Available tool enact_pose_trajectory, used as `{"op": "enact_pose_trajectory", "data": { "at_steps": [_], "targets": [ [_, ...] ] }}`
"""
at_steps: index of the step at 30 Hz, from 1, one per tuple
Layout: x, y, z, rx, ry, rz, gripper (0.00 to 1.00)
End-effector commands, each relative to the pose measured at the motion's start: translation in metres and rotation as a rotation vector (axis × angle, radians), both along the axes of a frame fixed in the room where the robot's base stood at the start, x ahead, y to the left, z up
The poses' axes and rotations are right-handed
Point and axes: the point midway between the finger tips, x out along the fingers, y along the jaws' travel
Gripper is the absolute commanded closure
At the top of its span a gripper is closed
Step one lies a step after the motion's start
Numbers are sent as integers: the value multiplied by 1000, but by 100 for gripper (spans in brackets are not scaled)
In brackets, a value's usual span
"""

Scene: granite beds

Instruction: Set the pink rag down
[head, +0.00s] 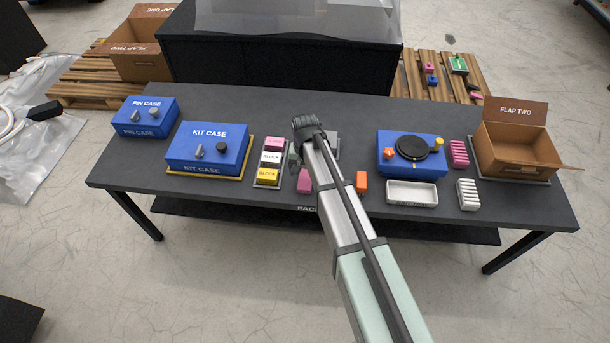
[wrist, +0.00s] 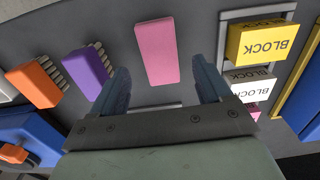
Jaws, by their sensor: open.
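The pink rag (head: 304,181) lies as a flat rectangle on the dark table, toward its front edge, just left of my arm. In the wrist view, the rag (wrist: 157,52) lies beyond my gripper (wrist: 163,85), roughly in line with the space between its fingers. My gripper is open, with its two blue-grey fingers apart and nothing between them. In the head view, my arm hides most of the gripper.
Yellow block (head: 268,175) and white and pink blocks stand in a tray left of the rag. Purple (wrist: 86,72) and orange (wrist: 37,84) brushes lie on its other side. Kit case (head: 207,148), pin case (head: 144,116), a blue device (head: 388,164), white tray (head: 411,194) and cardboard box (head: 522,148) share the table.

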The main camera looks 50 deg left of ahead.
Motion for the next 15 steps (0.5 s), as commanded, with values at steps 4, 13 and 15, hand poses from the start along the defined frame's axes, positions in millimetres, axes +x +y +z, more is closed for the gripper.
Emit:
{"op": "enact_pose_trajectory", "data": {
  "at_steps": [4,13,15],
  "targets": [
    [0,0,29,2,-1,0,22],
    [0,0,69,1,-1,0,22],
    [0,0,75,0,0,0,22]
  ]
}}
